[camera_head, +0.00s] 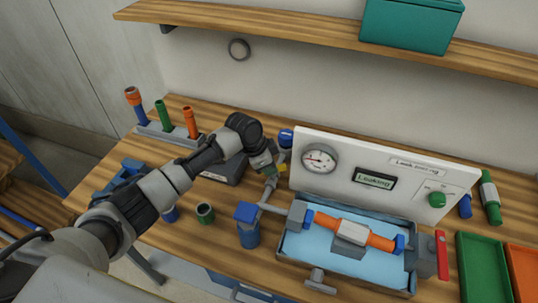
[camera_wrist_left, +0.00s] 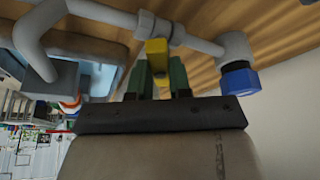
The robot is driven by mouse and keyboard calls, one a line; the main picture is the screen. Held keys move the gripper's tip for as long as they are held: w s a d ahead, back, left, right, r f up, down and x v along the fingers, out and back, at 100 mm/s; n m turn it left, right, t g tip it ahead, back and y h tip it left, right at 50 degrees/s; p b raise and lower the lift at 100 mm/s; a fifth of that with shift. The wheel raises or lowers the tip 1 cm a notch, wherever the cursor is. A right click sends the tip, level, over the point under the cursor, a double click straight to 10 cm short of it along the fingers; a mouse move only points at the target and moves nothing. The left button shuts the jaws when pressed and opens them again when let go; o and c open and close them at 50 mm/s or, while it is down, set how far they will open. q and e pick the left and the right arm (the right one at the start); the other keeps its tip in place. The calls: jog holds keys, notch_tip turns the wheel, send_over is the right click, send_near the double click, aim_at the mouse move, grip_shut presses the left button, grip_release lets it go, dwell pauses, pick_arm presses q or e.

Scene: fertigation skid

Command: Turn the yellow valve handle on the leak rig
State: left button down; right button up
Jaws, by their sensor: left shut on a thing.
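The yellow valve handle (camera_wrist_left: 156,50) sits on a grey pipe (camera_wrist_left: 195,41) in the left wrist view. The leak rig has a white panel (camera_head: 340,205) with a round gauge (camera_head: 319,159) and a display (camera_head: 374,180) reading "Leaking". An orange pipe section (camera_head: 355,232) lies over its blue tray. My right gripper is in neither view.
A blue-capped fitting (camera_wrist_left: 240,79) is close to the right of my left gripper in the wrist view. A rack of coloured tubes (camera_head: 163,130) stands at the back left. Green (camera_head: 482,268) and orange bins are at the right. A wooden shelf (camera_head: 290,28) runs above.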

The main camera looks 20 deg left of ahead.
pick_arm(q)
jog(key=n+p, duration=0.2)
jog(key=n+t+y+p, duration=0.1)
jog(key=n+p, duration=0.3)
jog(key=p, duration=0.1)
jog(key=shift+s+d+r+n+t+y, duration=0.25)
jog(key=shift+r+n+t+y, duration=0.05)
jog(key=shift+t, duration=0.1)
jog(key=shift+d+n+y+p, duration=0.1)
jog(key=shift+n+y+p, duration=0.4)
jog(key=shift+n+p, duration=0.65)
jog(key=shift+d+f+n+t+y+p, duration=0.15)
jog(key=shift+n+y+p, duration=0.15)
jog(key=shift+n, duration=0.4)
jog(key=shift+f+n+t+y+p, duration=0.1)
jog(key=shift+n+t+y+p, duration=0.1)
jog(key=shift+n+p, duration=0.35)
jog(key=shift+n, duration=0.3)
jog(key=c, duration=1)
grip_release()
jog(key=shift+c, duration=0.2)
jog(key=shift+s+r, duration=0.2)
jog(key=shift+r, duration=0.25)
jog(key=b+v, duration=0.2)
jog(key=v, duration=0.8)
